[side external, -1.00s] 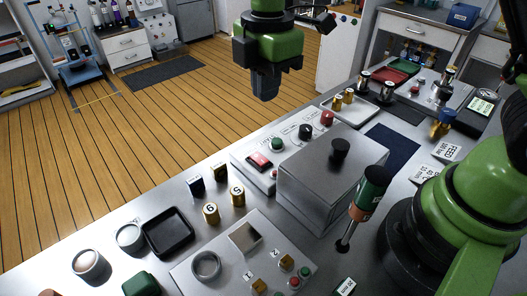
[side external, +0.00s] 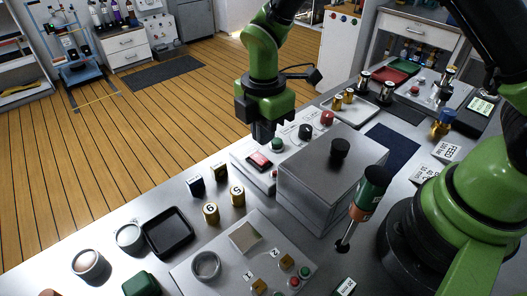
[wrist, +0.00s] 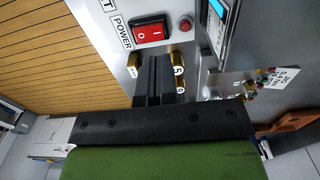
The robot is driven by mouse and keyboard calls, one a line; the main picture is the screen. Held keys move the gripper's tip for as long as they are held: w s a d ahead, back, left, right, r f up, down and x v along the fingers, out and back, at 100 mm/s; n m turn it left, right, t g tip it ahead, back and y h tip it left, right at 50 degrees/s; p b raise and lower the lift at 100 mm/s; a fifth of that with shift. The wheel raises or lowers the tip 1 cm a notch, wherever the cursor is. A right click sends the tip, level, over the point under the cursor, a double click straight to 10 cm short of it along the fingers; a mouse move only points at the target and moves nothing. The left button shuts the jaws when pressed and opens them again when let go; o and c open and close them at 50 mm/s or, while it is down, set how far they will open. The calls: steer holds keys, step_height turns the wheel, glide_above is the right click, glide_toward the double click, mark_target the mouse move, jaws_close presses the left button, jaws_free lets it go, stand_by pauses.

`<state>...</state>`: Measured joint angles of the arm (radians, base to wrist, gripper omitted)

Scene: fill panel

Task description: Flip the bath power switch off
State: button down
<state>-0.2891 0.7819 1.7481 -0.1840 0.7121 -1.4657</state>
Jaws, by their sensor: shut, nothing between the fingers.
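The red rocker power switch (side external: 258,161) sits on the sloped grey control panel (side external: 241,155) at the left end of the bath. In the wrist view the switch (wrist: 150,32) has white marks in a black frame beside a "POWER" label (wrist: 122,33). Which side is pressed in is not clear. My gripper (side external: 263,137) is shut and empty, pointing down just above and behind the switch. In the wrist view its fingertips (wrist: 153,60) are close to the switch's lower edge; contact cannot be told.
A green knob (side external: 277,145), black knob (side external: 306,131) and red knob (side external: 327,118) stand along the panel. The grey lidded box (side external: 315,180) is beside it. Several small labelled cylinders (side external: 237,196) stand to the left. A screwdriver-like tool (side external: 371,188) stands at the right.

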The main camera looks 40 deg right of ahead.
mark_target(259, 159)
step_height(259, 159, down, 6)
steer(key=shift+r, duration=0.15)
stand_by(0.3)
steer(key=shift+f, duration=0.2)
steer(key=shift+w+r, duration=0.4)
steer(key=shift+w, duration=0.3)
step_height(259, 159, up, 14)
steer(key=s, duration=0.3)
steer(key=shift+f, duration=0.15)
